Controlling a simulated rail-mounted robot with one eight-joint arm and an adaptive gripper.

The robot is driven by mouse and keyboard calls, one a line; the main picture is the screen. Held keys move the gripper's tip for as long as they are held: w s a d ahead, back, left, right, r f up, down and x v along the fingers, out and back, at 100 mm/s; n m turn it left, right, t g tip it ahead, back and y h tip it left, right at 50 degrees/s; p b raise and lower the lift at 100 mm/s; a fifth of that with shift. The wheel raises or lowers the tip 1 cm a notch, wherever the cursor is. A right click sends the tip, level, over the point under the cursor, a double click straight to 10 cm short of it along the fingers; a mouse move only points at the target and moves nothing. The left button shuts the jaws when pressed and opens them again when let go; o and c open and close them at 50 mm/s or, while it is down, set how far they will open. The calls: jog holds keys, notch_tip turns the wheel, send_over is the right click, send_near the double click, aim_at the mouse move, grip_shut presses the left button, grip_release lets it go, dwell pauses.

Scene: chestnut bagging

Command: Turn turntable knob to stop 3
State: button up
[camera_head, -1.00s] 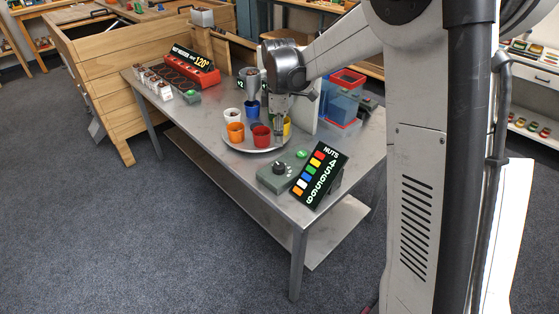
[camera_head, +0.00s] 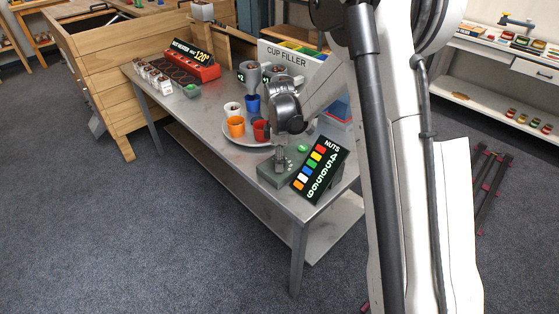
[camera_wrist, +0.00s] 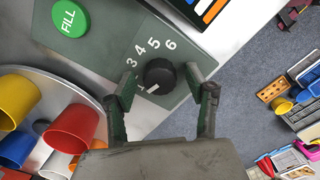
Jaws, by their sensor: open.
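The black round knob (camera_wrist: 160,74) sits on a green-grey control box (camera_head: 268,176). In the wrist view the numbers 3, 4, 5 and 6 show around its upper left side, and its white mark points to the lower left, near a partly hidden number. My gripper (camera_wrist: 162,82) is open, with one finger on each side of the knob. I cannot tell whether the fingers touch it. In the head view my gripper (camera_head: 280,165) points down over the box and hides most of the knob. The round turntable (camera_head: 236,140) holds several coloured cups behind the box.
A green FILL button (camera_wrist: 70,18) is on the box, left of the knob. The NUTS sign (camera_head: 320,172) stands close to the box's right. A CUP FILLER machine (camera_head: 292,60) is behind. The table's front left (camera_head: 215,165) is clear.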

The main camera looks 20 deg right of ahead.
jog(key=shift+f, duration=0.25)
jog(key=c, duration=1.1)
jog(key=shift+c, duration=0.2)
jog(key=shift+m, duration=0.3)
jog(key=m+b, duration=0.3)
jog(key=m, duration=0.2)
jog(key=m+b, duration=0.2)
jog(key=m, duration=0.4)
